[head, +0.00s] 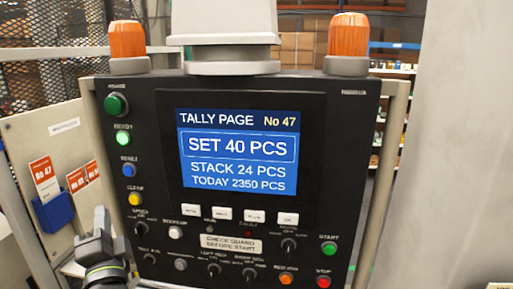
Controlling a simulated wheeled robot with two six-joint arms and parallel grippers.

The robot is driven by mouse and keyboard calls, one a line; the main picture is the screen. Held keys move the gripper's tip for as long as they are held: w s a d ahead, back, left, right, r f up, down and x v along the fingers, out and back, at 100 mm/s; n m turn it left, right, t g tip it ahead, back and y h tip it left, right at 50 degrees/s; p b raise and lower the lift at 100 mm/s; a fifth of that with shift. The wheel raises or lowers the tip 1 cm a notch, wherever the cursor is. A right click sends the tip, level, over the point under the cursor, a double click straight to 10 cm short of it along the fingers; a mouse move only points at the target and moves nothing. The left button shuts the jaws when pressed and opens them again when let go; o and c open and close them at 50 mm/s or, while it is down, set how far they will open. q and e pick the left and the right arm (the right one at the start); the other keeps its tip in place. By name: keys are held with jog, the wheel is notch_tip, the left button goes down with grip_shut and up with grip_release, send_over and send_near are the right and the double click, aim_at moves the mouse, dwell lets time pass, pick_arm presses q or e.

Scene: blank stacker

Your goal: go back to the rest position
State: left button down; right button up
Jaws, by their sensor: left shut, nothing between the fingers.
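My left gripper (101,216) is at the lower left, in front of the left edge of the black control panel (150,95). Its fingers point up and are shut with nothing held. It is beside the column of knobs; I cannot tell whether it touches the panel. My right gripper is not in view. The panel's screen (237,150) reads "TALLY PAGE No 47", "SET 40 PCS", "STACK 24 PCS" and "TODAY 2350 PCS". The green ready light (123,138) looks lit.
Orange beacons stand at the panel's top left (128,40) and top right (348,36). A blue holder (54,213) with a red-and-white card (44,178) is at the left. A grey column (455,150) fills the right side. Shelves with boxes are behind.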

pick_arm(q)
jog(key=s+a+f+n+g+h, duration=0.1)
jog(key=s+f+n+g+h, duration=0.3)
jog(key=f, duration=0.8)
jog(key=s+a+f+n+g+h, duration=0.15)
jog(key=s+f+g, duration=0.25)
jog(key=s+f, duration=0.5)
jog(key=s+d+f+n+g+h, duration=0.2)
jog(key=s+d+f+g, duration=0.15)
jog(key=s+f, duration=0.4)
jog(key=s+d+f+n+g+h, duration=0.2)
jog(key=s+f+g+h, duration=0.15)
jog(key=s+f, duration=0.4)
notch_tip(320, 180, down, 28)
jog(key=a+g+b, duration=0.1)
jog(key=g+b, duration=0.1)
jog(key=b, duration=0.2)
jog(key=s+d+f+g+b, duration=0.1)
jog(key=s+f+b, duration=0.1)
jog(key=s+f, duration=1.2)
notch_tip(320, 180, down, 4)
jog(key=shift+s+f+b, duration=0.15)
jog(key=shift+s+b, duration=0.2)
jog(key=shift+b, duration=0.05)
